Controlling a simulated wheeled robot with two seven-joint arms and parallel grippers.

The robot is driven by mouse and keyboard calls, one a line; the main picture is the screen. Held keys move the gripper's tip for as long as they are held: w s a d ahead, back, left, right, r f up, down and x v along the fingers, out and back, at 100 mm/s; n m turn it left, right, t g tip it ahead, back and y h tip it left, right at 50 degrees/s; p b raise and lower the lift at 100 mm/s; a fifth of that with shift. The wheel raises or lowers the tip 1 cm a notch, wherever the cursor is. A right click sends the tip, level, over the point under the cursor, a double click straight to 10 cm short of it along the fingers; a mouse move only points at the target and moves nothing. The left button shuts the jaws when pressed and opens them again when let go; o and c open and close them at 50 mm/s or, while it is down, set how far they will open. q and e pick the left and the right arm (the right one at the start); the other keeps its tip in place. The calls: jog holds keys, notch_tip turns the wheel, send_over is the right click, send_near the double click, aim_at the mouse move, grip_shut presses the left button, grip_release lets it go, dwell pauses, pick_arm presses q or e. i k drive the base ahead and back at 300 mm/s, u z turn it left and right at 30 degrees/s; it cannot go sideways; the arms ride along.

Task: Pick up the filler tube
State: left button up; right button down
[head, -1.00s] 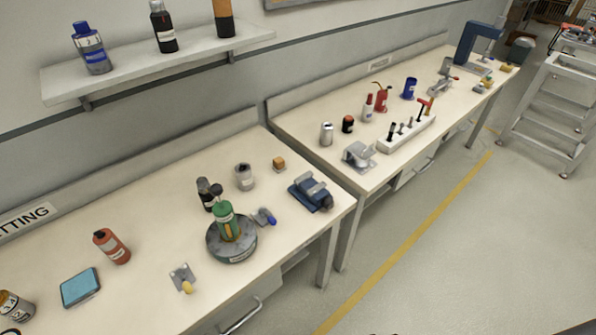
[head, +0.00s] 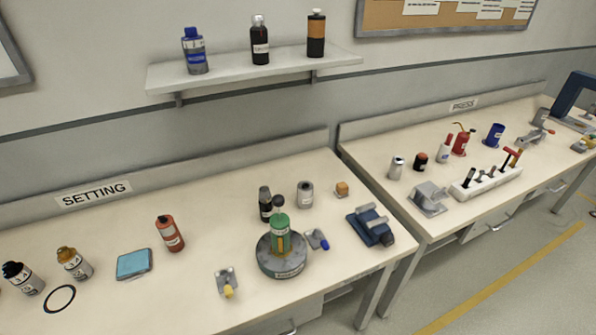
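I cannot tell for sure which item is the filler tube. A black bottle (head: 265,203) and a grey canister (head: 305,194) stand just behind the green cylinder. Neither of my grippers is in view.
Around the round base are a yellow-tipped bracket (head: 227,282), a blue-tipped one (head: 317,239) and a blue vise (head: 371,226). A gap separates the benches. A shelf (head: 254,70) hangs above.

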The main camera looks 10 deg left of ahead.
aim_at(279, 230)
jog(key=u, duration=2.8)
jog(key=k, duration=1.6)
jog(key=z, duration=2.4)
